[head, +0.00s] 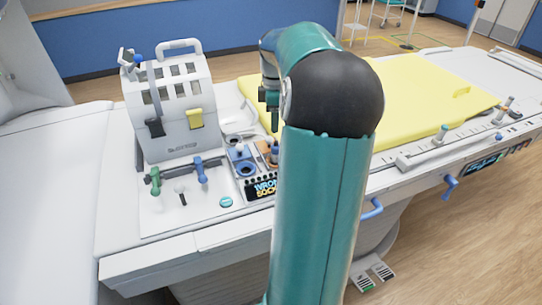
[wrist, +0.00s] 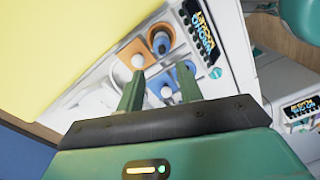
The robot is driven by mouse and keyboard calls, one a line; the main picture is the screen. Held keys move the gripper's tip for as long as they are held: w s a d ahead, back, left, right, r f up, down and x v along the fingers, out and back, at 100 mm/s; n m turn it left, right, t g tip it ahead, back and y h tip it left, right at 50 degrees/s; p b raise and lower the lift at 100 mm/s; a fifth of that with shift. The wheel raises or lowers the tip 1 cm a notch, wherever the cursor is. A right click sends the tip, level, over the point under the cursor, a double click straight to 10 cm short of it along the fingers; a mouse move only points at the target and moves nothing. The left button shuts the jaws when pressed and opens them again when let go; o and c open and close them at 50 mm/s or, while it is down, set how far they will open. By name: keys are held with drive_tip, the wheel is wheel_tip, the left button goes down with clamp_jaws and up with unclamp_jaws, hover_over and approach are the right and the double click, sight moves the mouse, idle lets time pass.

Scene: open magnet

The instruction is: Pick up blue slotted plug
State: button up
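A small dark blue cylindrical piece, likely the blue slotted plug (wrist: 160,42), stands in a socket panel in the wrist view, beyond my fingertips. Its slot is too small to make out. In the head view the blue piece (head: 275,153) is at the panel's right side, partly hidden by my arm. My gripper (wrist: 159,85) is open and empty, with its two green fingers apart above the panel. In the head view my gripper (head: 270,108) hangs above the panel, not touching it.
The panel has an orange square (wrist: 128,50) with a white knob, a blue ring socket (wrist: 188,68) and a lettered display (head: 262,188). A white handled case (head: 178,105) stands to the left. Green (head: 154,180) and blue (head: 200,170) handles stand before it. A yellow pad (head: 420,100) lies behind right.

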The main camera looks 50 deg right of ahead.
sight(276, 143)
drive_tip(key=f, duration=1.2)
drive_tip(key=shift+s, duration=0.35)
clamp_jaws()
drive_tip(key=shift+r, duration=0.1)
drive_tip(key=shift+r, duration=0.5)
wheel_tip(276, 143, up, 2)
drive_tip(key=shift+r, duration=0.1)
drive_tip(key=s+a+r, duration=0.9)
drive_tip(key=s, duration=0.1)
drive_tip(key=shift+s+a+r, duration=0.15)
drive_tip(key=shift+a+r, duration=0.15)
